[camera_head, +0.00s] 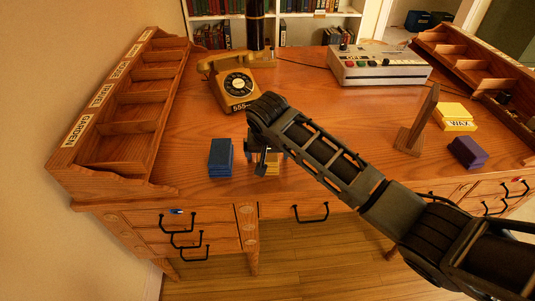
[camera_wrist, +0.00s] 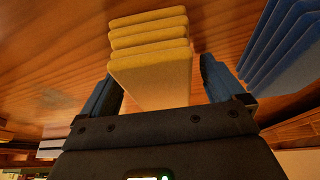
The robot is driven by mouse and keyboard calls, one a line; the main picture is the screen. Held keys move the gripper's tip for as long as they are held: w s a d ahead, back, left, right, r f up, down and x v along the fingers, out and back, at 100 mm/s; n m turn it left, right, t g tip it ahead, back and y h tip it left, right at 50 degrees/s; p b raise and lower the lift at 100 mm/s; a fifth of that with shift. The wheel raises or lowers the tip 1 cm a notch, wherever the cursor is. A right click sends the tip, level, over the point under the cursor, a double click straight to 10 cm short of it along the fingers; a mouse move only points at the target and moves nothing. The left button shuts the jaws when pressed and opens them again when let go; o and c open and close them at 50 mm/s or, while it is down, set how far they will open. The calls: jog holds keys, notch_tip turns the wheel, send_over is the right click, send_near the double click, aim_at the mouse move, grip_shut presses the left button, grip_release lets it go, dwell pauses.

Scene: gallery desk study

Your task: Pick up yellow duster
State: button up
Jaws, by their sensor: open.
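The yellow duster (camera_wrist: 150,75) is a stack of yellow slabs on the wooden desk. In the wrist view it lies between the two fingers of my gripper (camera_wrist: 160,85), which is open, with a finger on each side. In the head view only part of the yellow duster (camera_head: 273,163) shows below my gripper (camera_head: 266,160), near the desk's front edge. I cannot tell whether the fingers touch it.
A blue stack (camera_head: 220,157) stands close to the left of my gripper; it also shows in the wrist view (camera_wrist: 285,45). A telephone (camera_head: 230,85), a grey machine (camera_head: 378,66), a wooden stand (camera_head: 417,125), a yellow WAX box (camera_head: 455,116) and a purple stack (camera_head: 467,152) are on the desk (camera_head: 330,115).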

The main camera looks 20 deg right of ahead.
jog(key=c, duration=1.2)
notch_tip(320, 180, up, 5)
jog(key=shift+f, duration=0.1)
jog(key=s+d+r, duration=0.2)
jog(key=d, duration=0.1)
jog(key=s+d+r, duration=0.2)
jog(key=d, duration=0.1)
jog(key=s+d+r+b, duration=0.1)
jog(key=s+d+r, duration=0.1)
jog(key=s+d, duration=0.1)
jog(key=shift+d+r, duration=0.15)
jog(key=shift+r, duration=0.1)
